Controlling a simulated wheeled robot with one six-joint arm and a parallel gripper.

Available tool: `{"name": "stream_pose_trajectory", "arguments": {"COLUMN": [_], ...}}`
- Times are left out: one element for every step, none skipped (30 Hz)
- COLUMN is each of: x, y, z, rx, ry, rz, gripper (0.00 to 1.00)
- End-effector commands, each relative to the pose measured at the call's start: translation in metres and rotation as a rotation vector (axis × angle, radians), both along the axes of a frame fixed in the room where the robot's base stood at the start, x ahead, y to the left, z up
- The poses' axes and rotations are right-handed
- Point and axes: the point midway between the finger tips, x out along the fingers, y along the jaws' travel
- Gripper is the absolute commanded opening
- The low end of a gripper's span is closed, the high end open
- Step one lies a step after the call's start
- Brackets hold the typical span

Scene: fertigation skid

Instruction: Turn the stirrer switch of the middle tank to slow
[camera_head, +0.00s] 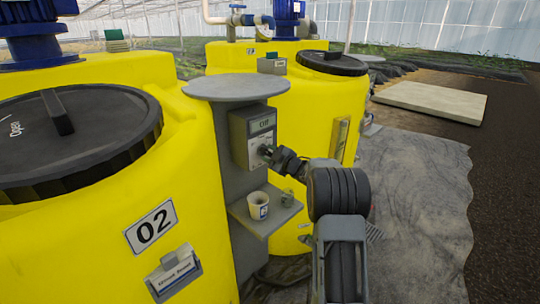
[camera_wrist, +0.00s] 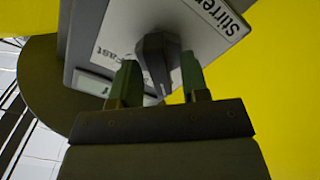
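The stirrer switch box (camera_head: 252,135) is a grey box on a grey post beside the yellow tank numbered 02 (camera_head: 190,225). Its small display (camera_head: 262,124) reads "Off". In the wrist view its panel (camera_wrist: 215,40) shows the words "Stirrer" and "Fast", and the dark switch knob (camera_wrist: 157,55) is in the middle. My gripper (camera_head: 268,152) reaches the panel from the right. In the wrist view my gripper's two green fingers (camera_wrist: 162,85) stand on either side of the knob, with gaps visible beside its narrow end. Firm contact cannot be seen.
A grey shelf (camera_head: 265,212) below the box holds a white cup (camera_head: 258,205) and a small grey item (camera_head: 287,198). A round grey plate (camera_head: 236,87) tops the post. Another yellow tank (camera_head: 330,95) stands behind. Open floor (camera_head: 415,200) lies right.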

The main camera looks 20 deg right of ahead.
Motion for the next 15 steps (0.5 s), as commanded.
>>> {"name": "stream_pose_trajectory", "arguments": {"x": [-0.0001, -0.0002, -0.0002, -0.0002, -0.0002, -0.0003, -0.0003, -0.0003, -0.0003, -0.0002, -0.0002, -0.0003, -0.0003, -0.0003, -0.0003], "y": [-0.0001, -0.0001, -0.0001, -0.0001, -0.0001, -0.0002, -0.0002, -0.0002, -0.0002, -0.0002, -0.0002, -0.0002, -0.0002, -0.0002, -0.0002], "z": [0.0001, 0.0001, 0.0001, 0.0001, 0.0001, 0.0001, 0.0001, 0.0001, 0.0001, 0.0000, 0.0000, -0.0001, -0.0001, -0.0001, -0.0001], "rx": [0.000, 0.000, 0.000, 0.000, 0.000, 0.000, 0.000, 0.000, 0.000, 0.000, 0.000, 0.000, 0.000, 0.000, 0.000], "ry": [0.000, 0.000, 0.000, 0.000, 0.000, 0.000, 0.000, 0.000, 0.000, 0.000, 0.000, 0.000, 0.000, 0.000, 0.000], "rz": [0.000, 0.000, 0.000, 0.000, 0.000, 0.000, 0.000, 0.000, 0.000, 0.000, 0.000, 0.000, 0.000, 0.000, 0.000], "gripper": [0.36, 0.34, 0.30, 0.27, 0.24, 0.20, 0.17, 0.14, 0.11, 0.08, 0.05, 0.01, 0.00, 0.00, 0.00]}}
